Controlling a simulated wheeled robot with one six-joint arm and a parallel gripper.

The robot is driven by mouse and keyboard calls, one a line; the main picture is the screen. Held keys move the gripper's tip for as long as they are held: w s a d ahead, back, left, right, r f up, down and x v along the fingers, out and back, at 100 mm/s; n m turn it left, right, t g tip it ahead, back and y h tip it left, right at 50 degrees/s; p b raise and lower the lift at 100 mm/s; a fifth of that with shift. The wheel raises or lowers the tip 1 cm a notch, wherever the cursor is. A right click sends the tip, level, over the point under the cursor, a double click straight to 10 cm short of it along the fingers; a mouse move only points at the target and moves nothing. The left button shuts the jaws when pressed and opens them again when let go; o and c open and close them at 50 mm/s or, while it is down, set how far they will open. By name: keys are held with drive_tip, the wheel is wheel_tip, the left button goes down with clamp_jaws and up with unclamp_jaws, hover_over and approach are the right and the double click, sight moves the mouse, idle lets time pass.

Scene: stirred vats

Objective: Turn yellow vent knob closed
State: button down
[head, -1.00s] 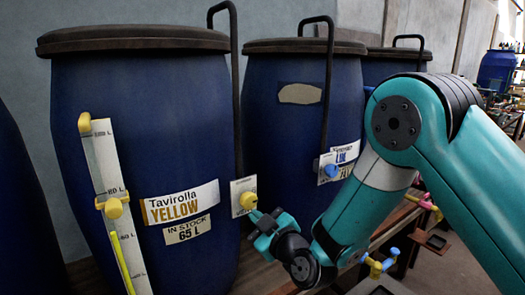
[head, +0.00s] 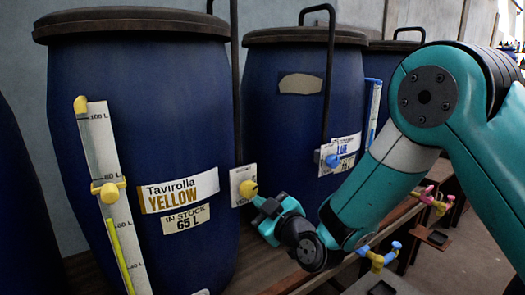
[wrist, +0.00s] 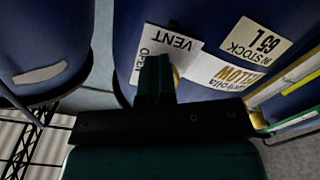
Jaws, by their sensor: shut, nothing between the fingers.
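The yellow vent knob (head: 248,189) sits on a white plate (head: 238,177) at the right side of the blue vat (head: 140,110) labelled "Tavirolla YELLOW". My gripper (head: 262,205) is shut and empty, just below and right of the knob; I cannot tell whether it touches. In the wrist view, my gripper's fingers (wrist: 155,80) stand in front of the plate and hide most of the knob (wrist: 176,76), of which a yellow sliver shows. The words "VENT" and "OPEN" are readable on the plate there. The knob's pointing direction is hidden.
A gauge strip (head: 105,160) with another yellow knob (head: 109,191) runs down the same vat's front. A second blue vat (head: 290,120) with a blue knob (head: 332,161) stands to the right. Small blue-and-yellow taps (head: 377,259) sit below my forearm.

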drive_tip(key=shift+w+d+r+t+b, duration=0.15)
drive_tip(key=shift+w+d+r+b, duration=0.1)
drive_tip(key=shift+w+r+b, duration=0.2)
drive_tip(key=shift+w+d+r+t+b, duration=0.15)
drive_tip(key=shift+w+d+r+b, duration=0.15)
drive_tip(key=shift+r, duration=0.25)
drive_tip(key=shift+d+f+b, duration=0.1)
drive_tip(key=shift+f+b, duration=0.3)
drive_tip(key=shift+b, duration=0.6)
drive_tip(key=shift+d, duration=0.1)
drive_tip(key=b+v, duration=0.1)
drive_tip(key=b, duration=0.1)
drive_tip(key=b+v, duration=0.1)
drive_tip(key=v, duration=0.1)
drive_tip(key=b+v, duration=0.2)
drive_tip(key=shift+s+f+b, duration=0.15)
drive_tip(key=shift+f+b, duration=0.15)
drive_tip(key=shift+f, duration=0.05)
